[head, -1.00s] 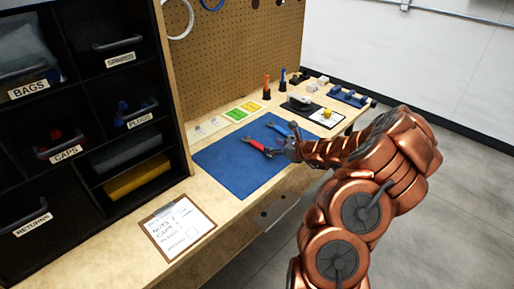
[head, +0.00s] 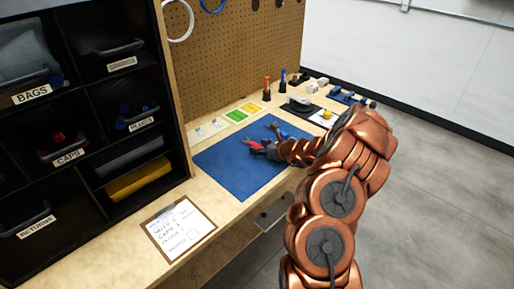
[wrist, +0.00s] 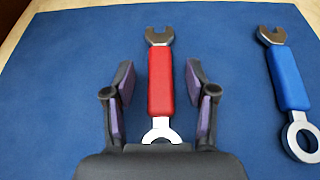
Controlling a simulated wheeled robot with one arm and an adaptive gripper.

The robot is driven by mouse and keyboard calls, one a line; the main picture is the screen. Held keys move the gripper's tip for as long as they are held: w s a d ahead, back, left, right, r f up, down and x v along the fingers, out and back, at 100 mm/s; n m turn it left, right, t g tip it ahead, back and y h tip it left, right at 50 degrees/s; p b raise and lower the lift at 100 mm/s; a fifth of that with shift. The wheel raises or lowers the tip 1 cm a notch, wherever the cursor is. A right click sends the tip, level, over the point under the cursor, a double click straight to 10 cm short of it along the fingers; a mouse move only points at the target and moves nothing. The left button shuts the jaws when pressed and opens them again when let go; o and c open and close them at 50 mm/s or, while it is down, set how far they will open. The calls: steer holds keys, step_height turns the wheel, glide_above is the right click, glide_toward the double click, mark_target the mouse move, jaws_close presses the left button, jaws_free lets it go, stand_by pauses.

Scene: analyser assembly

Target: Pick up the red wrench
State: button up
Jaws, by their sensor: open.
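The red wrench (wrist: 160,82) lies on the blue mat (wrist: 60,90), its open jaw end at the top of the wrist view and its ring end near my gripper's palm. My gripper (wrist: 158,92) is open, with one finger on each side of the red handle and a gap to it on both sides. In the head view the red wrench (head: 256,145) shows just left of my gripper (head: 270,151), partly hidden by it. A blue wrench (wrist: 288,80) lies to the right, outside the fingers.
A clipboard (head: 178,228) lies on the bench's near part. Dark shelves with bins (head: 85,110) stand at the left. A pegboard (head: 240,60) rises behind. Screwdrivers (head: 267,88) and small parts stand at the back right. The mat's left part is clear.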

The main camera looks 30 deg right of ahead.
mark_target(260, 147)
jaws_close()
stand_by(0.4)
steer(key=shift+r, duration=0.15)
steer(key=shift+r, duration=0.55)
step_height(260, 147, up, 2)
steer(key=shift+b, duration=0.35)
steer(key=shift+s+d+r, duration=0.15)
steer(key=shift+s+d, duration=0.25)
steer(key=shift+s, duration=0.15)
steer(key=s+d, duration=0.2)
steer(key=s, duration=0.2)
steer(key=s+d+r, duration=0.1)
steer(key=s+d, duration=0.2)
steer(key=s, duration=0.1)
steer(key=s+d+b, duration=0.1)
steer(key=s+d, duration=0.1)
steer(key=s, duration=0.2)
steer(key=shift+s+d+r, duration=0.15)
steer(key=shift+s+d, duration=0.05)
steer(key=shift+s, duration=0.15)
